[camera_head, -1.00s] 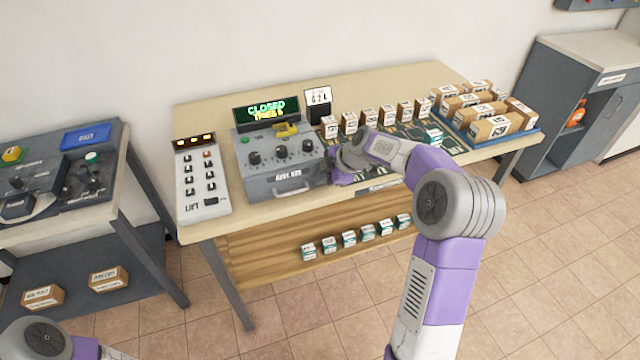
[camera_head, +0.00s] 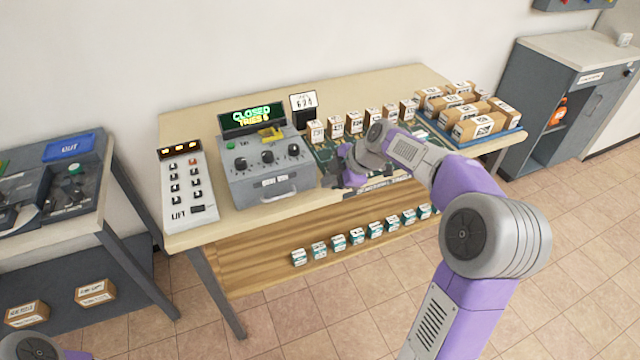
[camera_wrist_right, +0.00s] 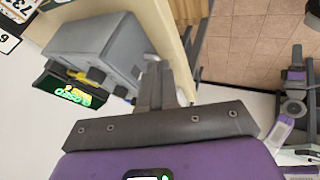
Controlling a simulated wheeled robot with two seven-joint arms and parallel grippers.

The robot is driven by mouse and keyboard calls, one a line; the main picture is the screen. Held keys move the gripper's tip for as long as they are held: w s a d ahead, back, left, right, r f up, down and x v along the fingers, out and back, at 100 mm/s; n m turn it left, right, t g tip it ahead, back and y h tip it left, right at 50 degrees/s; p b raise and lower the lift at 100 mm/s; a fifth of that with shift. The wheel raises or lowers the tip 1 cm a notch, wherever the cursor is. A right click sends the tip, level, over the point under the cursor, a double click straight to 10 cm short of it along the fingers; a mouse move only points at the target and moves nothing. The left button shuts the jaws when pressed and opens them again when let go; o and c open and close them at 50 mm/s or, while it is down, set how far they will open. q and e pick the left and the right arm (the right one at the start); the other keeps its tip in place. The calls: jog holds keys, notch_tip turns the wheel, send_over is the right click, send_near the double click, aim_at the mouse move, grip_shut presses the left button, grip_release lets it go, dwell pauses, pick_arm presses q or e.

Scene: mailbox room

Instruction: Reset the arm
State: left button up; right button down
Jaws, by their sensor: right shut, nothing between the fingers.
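My right arm reaches over the table from the lower right. Its dark gripper (camera_head: 336,172) is beside the right side of the grey control box (camera_head: 264,190), just above the table top. I cannot tell whether it touches the box. In the right wrist view the two fingers (camera_wrist_right: 153,72) are together with nothing between them, and the grey box (camera_wrist_right: 100,42) lies beyond them to the left. Of my left arm only a grey joint and a purple link show at the bottom left; its gripper is out of the picture.
The box's display (camera_head: 252,116) reads CLOSED. A white lift panel (camera_head: 188,185) stands left of it. Small parcels (camera_head: 352,122) line the table behind my right arm, and a blue tray (camera_head: 480,143) holds larger parcels. Small boxes (camera_head: 357,237) stand on the shelf below.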

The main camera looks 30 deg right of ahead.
jog(key=s+a+f+m+g+p, duration=0.15)
jog(key=a+f+m, duration=0.3)
jog(key=f, duration=0.65)
jog(key=s+a+f+m+g+p, duration=0.1)
jog(key=s+a+f+m+g, duration=0.2)
jog(key=a+f, duration=0.5)
jog(key=s+a+f+m+p, duration=0.1)
jog(key=s+a+f+m, duration=0.4)
jog(key=s+f, duration=0.2)
jog(key=s+a+f+m+g+p, duration=0.1)
jog(key=s+a+f+m, duration=0.4)
jog(key=s, duration=0.6)
notch_tip(320, 180, down, 2)
jog(key=shift+s+a+f, duration=0.1)
jog(key=shift+s+a, duration=0.15)
jog(key=shift+a, duration=0.35)
